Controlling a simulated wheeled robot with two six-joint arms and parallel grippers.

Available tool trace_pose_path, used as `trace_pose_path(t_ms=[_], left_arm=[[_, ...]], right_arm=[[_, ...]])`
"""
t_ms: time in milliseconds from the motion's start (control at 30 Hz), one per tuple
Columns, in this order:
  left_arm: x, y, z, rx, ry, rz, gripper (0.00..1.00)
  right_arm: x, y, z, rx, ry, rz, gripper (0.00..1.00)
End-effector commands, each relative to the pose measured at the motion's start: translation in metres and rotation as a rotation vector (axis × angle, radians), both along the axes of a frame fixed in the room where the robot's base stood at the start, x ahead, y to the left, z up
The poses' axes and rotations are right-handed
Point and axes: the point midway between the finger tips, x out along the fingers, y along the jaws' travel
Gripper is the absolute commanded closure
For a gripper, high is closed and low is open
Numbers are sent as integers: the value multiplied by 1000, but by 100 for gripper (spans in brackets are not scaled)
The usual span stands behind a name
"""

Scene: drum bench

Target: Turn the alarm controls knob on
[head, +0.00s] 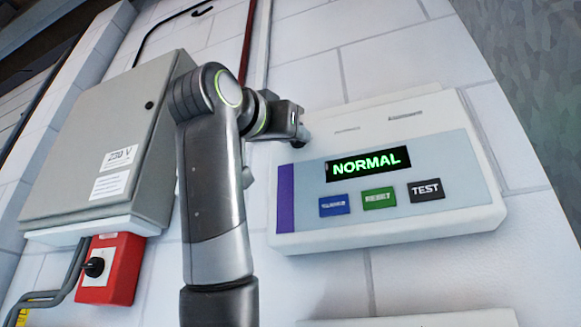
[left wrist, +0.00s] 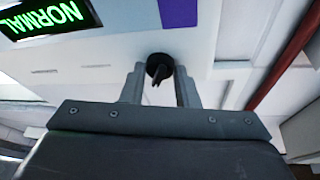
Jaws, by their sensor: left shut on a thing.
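The white alarm panel (head: 390,232) hangs on the wall at the right of the head view, its display (head: 367,163) reading NORMAL in green. Blue, green and black buttons sit below the display. In the left wrist view a small black knob (left wrist: 158,66) sits on the panel face near the purple stripe (left wrist: 178,12). My left gripper (left wrist: 160,82) has a finger on each side of this knob and is shut on it. In the head view the left gripper (head: 300,128) is at the panel's upper left, and the knob is mostly hidden there. My right gripper is not in view.
A grey 230 V cabinet (head: 85,150) is on the wall at the left. Below it is a red switch box (head: 115,270) with another black knob (head: 94,267) and grey cables. A dark red pipe (head: 247,40) runs up the wall behind my left arm.

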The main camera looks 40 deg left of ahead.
Motion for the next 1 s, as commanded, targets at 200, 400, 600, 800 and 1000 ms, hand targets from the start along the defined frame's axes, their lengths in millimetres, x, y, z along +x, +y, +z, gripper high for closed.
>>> trace_pose_path(t_ms=[200,400,600,800,1000], left_arm=[[0,2,2,200,51,-1,95],[-1,3,4,385,96,-1,95],[-1,4,7,569,140,-1,95],[-1,4,8,746,182,-2,95],[-1,5,9,888,219,-1,95]], right_arm=[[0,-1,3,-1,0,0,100],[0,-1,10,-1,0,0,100],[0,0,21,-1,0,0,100],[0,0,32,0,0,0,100],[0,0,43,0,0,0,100]])
